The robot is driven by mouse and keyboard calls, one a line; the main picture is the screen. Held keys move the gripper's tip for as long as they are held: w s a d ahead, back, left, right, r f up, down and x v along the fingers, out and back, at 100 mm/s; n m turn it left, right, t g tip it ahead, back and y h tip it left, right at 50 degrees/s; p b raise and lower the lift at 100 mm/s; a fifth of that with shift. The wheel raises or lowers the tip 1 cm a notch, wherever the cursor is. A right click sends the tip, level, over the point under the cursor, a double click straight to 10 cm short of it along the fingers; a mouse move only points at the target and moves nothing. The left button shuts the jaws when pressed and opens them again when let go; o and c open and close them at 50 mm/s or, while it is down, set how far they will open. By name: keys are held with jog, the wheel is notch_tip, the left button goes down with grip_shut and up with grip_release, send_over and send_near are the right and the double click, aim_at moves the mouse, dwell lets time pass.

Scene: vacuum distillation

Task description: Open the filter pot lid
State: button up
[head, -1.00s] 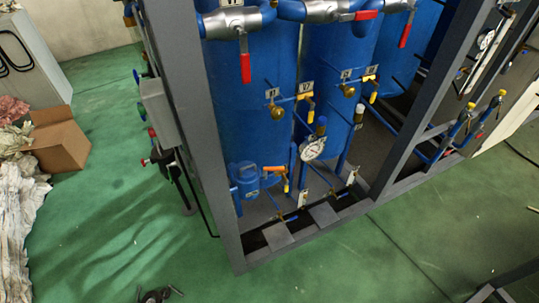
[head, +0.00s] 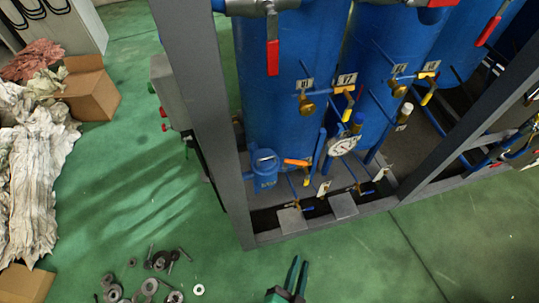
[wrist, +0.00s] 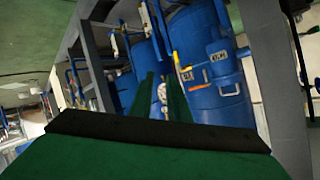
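The filter pot (head: 265,178) is a small blue pot with a label, low inside the grey frame. Its blue lid (head: 263,156) sits on top and looks closed. An orange-handled valve is beside it to the right. In the wrist view, which is tilted, the pot (wrist: 226,76) is right of the fingers. My gripper (head: 299,259) shows at the bottom of the head view, outside the frame and apart from the pot. Its two green fingers point up the picture with a gap between them; it is empty. It also shows in the wrist view (wrist: 162,82).
Grey frame posts (head: 205,120) and a bottom rail stand around the blue tanks (head: 290,90). A pressure gauge (head: 342,146) and several valves are right of the pot. Loose metal parts (head: 150,285) lie on the green floor at lower left. Boxes and cloth are far left.

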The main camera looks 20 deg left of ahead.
jog(key=w+a+f+m+y, duration=0.2)
jog(key=w+f+m+y, duration=0.1)
jog(key=w, duration=0.5)
jog(key=g+y, duration=0.5)
jog(key=y, duration=0.6)
send_near(267, 158)
jog(key=x, duration=1)
jog(key=shift+w+f, duration=0.15)
jog(key=shift+f, duration=0.1)
jog(key=shift+w+d, duration=0.1)
grip_shut()
